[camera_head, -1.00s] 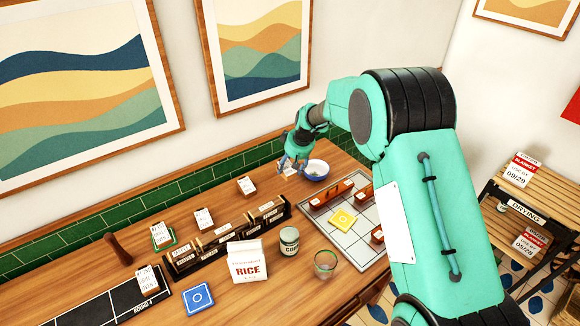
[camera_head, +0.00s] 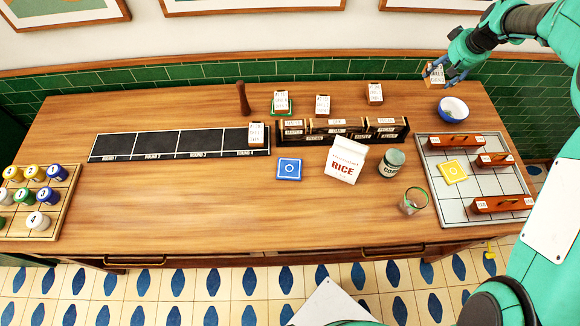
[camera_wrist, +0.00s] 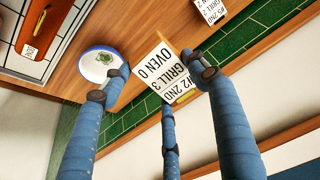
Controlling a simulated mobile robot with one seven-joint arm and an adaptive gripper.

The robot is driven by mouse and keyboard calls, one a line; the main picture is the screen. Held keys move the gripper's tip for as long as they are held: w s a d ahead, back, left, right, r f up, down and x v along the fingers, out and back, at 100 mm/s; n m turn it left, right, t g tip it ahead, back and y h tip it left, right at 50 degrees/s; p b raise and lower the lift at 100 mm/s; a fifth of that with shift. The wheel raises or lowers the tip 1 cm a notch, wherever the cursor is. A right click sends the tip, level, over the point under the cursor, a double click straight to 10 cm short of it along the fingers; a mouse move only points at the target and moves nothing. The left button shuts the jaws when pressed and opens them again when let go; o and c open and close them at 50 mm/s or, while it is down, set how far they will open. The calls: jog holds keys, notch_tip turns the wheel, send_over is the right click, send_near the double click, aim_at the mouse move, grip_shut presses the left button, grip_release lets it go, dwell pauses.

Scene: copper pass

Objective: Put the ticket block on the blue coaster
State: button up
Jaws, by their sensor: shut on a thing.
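My gripper (camera_head: 446,72) is at the back right of the table, behind the white-and-blue bowl. It is shut on a white ticket block (camera_head: 435,75). In the wrist view my blue fingers (camera_wrist: 160,88) close around the ticket block (camera_wrist: 168,70), whose printed face reads "OVEN 0, GRILL 3". The block appears raised above the table. The blue coaster (camera_head: 289,169), a square with a white ring, lies bare at the middle of the table, left of the rice bag.
Other ticket blocks stand on a green coaster (camera_head: 272,109), behind the dark rack (camera_head: 342,130) and on the black round strip (camera_head: 150,144). The rice bag (camera_head: 345,161), tin (camera_head: 391,163), glass (camera_head: 414,201) and bowl (camera_head: 453,110) stand to the right.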

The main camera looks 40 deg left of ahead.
notch_tip(320, 180, up, 3)
jog(key=shift+w+f, duration=0.1)
jog(key=s+a+r+n, duration=0.1)
jog(key=s+a, duration=0.2)
jog(key=s, duration=0.4)
jog(key=s+a+r+n+g+b, duration=0.1)
jog(key=s+a, duration=0.2)
jog(key=s, duration=0.4)
jog(key=s+a+r+n, duration=0.1)
jog(key=s+a, duration=0.2)
jog(key=s, duration=0.4)
jog(key=s+a+n+g+y+b, duration=0.15)
jog(key=s+n, duration=0.25)
jog(key=s, duration=1.9)
jog(key=s+d+f+n, duration=0.1)
jog(key=s+d+f, duration=0.1)
jog(key=s, duration=0.6)
jog(key=s+d+f+n, duration=0.1)
jog(key=s+d+f, duration=0.1)
jog(key=s, duration=0.5)
notch_tip(320, 180, down, 15)
jog(key=shift+a+r+g+b, duration=0.15)
jog(key=shift+a+g+b, duration=0.1)
jog(key=shift+g+b, duration=0.15)
jog(key=shift+a, duration=0.1)
